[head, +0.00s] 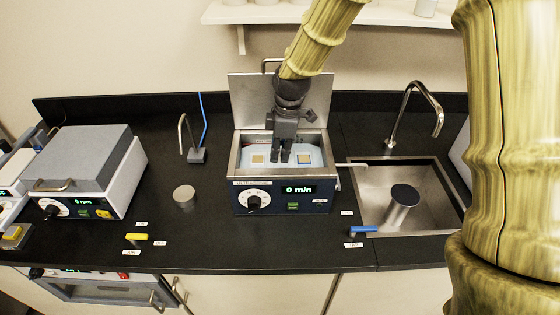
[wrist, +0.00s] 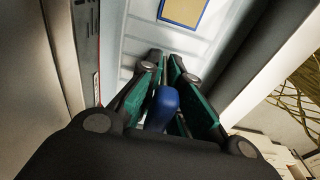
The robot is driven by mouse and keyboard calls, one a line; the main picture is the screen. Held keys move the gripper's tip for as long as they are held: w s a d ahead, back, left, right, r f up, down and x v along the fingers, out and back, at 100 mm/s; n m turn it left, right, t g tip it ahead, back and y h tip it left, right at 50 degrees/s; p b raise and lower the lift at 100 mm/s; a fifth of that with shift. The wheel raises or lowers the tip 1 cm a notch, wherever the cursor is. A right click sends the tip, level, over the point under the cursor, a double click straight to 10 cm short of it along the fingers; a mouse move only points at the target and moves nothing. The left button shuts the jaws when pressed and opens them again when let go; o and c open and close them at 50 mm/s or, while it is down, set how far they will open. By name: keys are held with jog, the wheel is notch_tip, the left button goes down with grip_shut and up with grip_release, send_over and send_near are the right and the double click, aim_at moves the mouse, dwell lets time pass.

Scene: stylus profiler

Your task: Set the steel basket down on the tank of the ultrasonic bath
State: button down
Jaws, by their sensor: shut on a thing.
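The ultrasonic bath (head: 238,205) stands mid-counter with its lid (head: 248,98) raised behind the tank (head: 236,157). Its display reads 0 min. My gripper (head: 284,158) points down inside the tank outline. In the wrist view my gripper (wrist: 166,62) is shut on a blue grip, which I take to be the handle (wrist: 167,102) of the steel basket. Two small square pieces (head: 258,159) lie on a pale surface either side of the fingers. Basket walls are hard to tell from the tank, and whether the basket touches it cannot be seen.
A steel sink (head: 435,205) with a tall tap (head: 408,110) is at the right. A grey lidded device (head: 90,160) stands at the left. A round disc (head: 184,195) and a thin spout (head: 185,130) are left of the bath. The front counter is mostly clear.

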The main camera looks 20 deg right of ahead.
aim_at(280, 163)
jog(key=shift+f+p, duration=0.6)
jog(key=shift+f, duration=1.4)
jog(key=shift+f, duration=0.1)
jog(key=c, duration=1.6)
grip_release()
jog(key=shift+s+d+r+b, duration=0.2)
jog(key=shift+r+b, duration=0.45)
jog(key=shift+r, duration=1.35)
jog(key=shift+w+d+r+b, duration=0.2)
jog(key=shift+r+b, duration=0.45)
jog(key=shift+r, duration=1.4)
jog(key=shift+s+d+r+b, duration=0.25)
jog(key=shift+r+b, duration=0.4)
jog(key=shift+r, duration=1.35)
